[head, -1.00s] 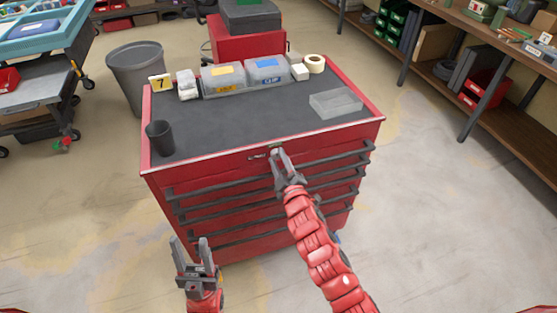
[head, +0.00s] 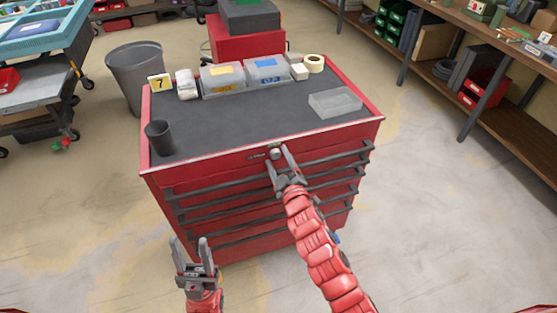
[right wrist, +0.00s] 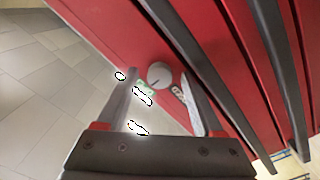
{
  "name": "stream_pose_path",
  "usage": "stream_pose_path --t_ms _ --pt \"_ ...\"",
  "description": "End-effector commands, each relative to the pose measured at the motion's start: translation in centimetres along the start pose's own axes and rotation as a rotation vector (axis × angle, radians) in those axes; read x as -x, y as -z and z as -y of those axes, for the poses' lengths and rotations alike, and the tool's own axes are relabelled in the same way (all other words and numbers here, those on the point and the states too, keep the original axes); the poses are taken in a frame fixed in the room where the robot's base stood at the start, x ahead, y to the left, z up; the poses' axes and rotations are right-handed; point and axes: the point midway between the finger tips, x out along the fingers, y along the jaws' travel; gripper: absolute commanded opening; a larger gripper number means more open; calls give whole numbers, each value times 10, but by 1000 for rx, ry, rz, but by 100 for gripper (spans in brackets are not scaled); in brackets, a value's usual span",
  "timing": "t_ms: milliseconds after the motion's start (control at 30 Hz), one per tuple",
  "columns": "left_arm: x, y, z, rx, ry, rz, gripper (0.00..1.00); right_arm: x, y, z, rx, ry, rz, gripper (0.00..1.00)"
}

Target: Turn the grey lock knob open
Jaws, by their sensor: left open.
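The grey lock knob (head: 276,153) sits on the red cabinet's (head: 222,173) front, just under the top edge. In the right wrist view the round knob (right wrist: 159,75) shows between my right fingers, with a gap on either side. A short dark line on its face seems to point to the lower left, toward a green label (right wrist: 145,87). A pale label (right wrist: 180,95) is at its lower right; neither text is readable. My right gripper (head: 278,156) is open in front of the knob. My left gripper (head: 193,256) is open and empty, low at the cabinet's left.
Dark drawer handles (head: 270,205) run across the cabinet below the knob. On its top stand a black cup (head: 159,137), clear bins (head: 222,78), a clear tray (head: 335,103) and a tape roll (head: 314,63). A grey waste bin (head: 137,75) is behind left. Floor is free on both sides.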

Motion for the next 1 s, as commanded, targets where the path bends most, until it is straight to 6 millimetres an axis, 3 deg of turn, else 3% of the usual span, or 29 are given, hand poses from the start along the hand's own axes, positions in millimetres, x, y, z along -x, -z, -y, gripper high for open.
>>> stream_pose_path --t_ms 233,367,1000 --pt "1 0 0 0 0 0 50 2 0 0 1 -1 -2 69" --pt "3 0 0 0 0 0 50 15 -1 0 1 -1 -2 69" --pt "20 -3 -1 0 0 0 50 152 -2 1 -1 1 4 69"
